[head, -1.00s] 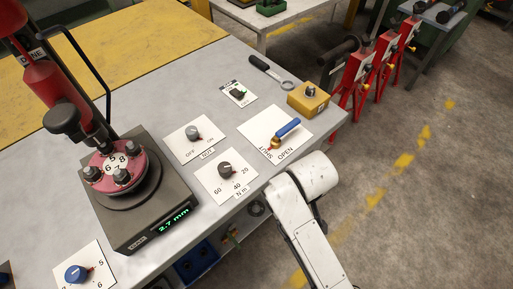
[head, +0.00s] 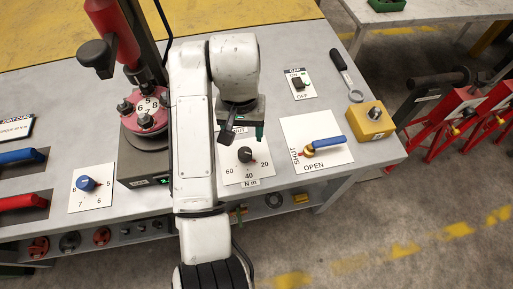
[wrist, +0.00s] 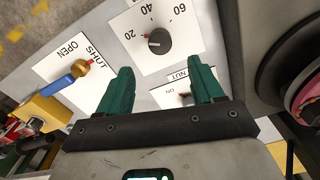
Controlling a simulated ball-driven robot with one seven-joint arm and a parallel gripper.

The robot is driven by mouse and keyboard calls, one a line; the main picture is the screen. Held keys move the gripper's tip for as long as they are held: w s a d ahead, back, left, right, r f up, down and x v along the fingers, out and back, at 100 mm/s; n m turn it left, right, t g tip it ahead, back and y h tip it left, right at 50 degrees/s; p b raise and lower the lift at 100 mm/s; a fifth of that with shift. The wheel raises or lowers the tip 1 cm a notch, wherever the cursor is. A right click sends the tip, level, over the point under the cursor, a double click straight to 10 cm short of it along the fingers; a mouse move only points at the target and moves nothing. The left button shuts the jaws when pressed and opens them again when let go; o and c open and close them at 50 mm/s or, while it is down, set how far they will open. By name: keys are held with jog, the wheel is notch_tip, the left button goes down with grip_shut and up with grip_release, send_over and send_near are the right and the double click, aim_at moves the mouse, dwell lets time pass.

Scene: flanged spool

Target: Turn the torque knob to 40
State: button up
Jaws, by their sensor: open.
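The torque knob (head: 245,154) is a dark round knob on a white panel (head: 232,176) marked 20, 40, 60 and N m. It also shows in the wrist view (wrist: 159,42), where its red mark lies on the side toward 20. My gripper (head: 243,131) hangs over the bench just behind the knob in the head view, partly covering the NUT panel. In the wrist view my gripper (wrist: 161,77) has its two green fingers apart with nothing between them, and the knob lies beyond the tips, untouched.
Right of the torque panel is a SHUT/OPEN panel with a blue-handled valve (head: 323,144). Beyond it is a yellow box (head: 370,121). A blue knob (head: 87,184) and the red-topped machine (head: 145,108) stand to the left. A switch panel (head: 299,83) is behind.

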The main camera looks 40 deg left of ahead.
aim_at(245, 152)
notch_tip(245, 152, down, 10)
jog(key=shift+r+p, duration=0.1)
jog(key=shift+p, duration=0.4)
jog(key=shift+c, duration=0.2)
jog(key=c, duration=1)
jog(key=shift+r+m, duration=0.1)
jog(key=shift+m, duration=0.2)
jog(key=shift+m+p, duration=0.45)
jog(key=shift+m, duration=0.15)
jog(key=m+p, duration=0.1)
jog(key=m, duration=0.3)
jog(key=shift+p, duration=0.3)
jog(key=m+p, duration=0.1)
jog(key=m, duration=0.5)
